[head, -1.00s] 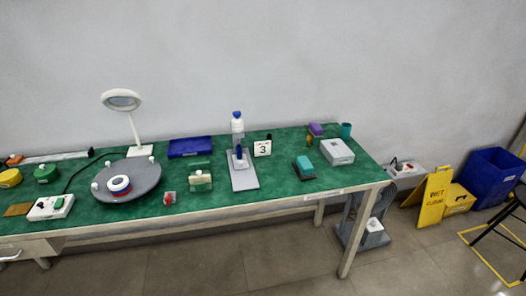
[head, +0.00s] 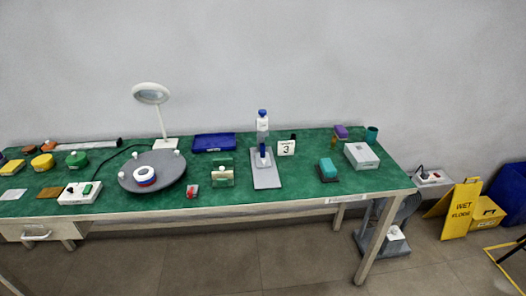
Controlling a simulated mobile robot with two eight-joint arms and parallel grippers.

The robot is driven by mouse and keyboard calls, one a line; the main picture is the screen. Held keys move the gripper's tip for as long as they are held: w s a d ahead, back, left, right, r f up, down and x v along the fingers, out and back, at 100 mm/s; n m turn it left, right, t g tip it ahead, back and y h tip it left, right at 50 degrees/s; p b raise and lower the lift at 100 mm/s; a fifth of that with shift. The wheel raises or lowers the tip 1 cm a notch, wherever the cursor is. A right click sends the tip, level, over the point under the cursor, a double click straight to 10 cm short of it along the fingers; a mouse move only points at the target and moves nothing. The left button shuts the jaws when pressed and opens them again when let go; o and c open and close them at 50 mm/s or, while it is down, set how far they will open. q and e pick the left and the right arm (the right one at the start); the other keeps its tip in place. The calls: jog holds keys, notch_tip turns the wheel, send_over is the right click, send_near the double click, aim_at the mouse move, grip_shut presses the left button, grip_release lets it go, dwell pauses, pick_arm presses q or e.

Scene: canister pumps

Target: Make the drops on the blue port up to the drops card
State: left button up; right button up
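A small white card (head: 286,148) with a "3" stands on the green table, right of a clear bottle with a blue cap (head: 262,122). The bottle stands over a blue part (head: 263,152) on a grey plate (head: 267,180). A grey round disc (head: 173,174) further left bears several small white knobs and a white, blue and red ring (head: 145,176). I cannot make out any drops, nor tell which part is the blue port. Neither of my grippers is in view.
A green and cream block (head: 222,177) and a small red item (head: 192,191) lie between disc and plate. A white lamp (head: 152,94), blue tray (head: 213,142), teal block (head: 327,168) and grey box (head: 361,156) also stand on the table (head: 300,189). A yellow wet-floor sign (head: 461,208) stands right.

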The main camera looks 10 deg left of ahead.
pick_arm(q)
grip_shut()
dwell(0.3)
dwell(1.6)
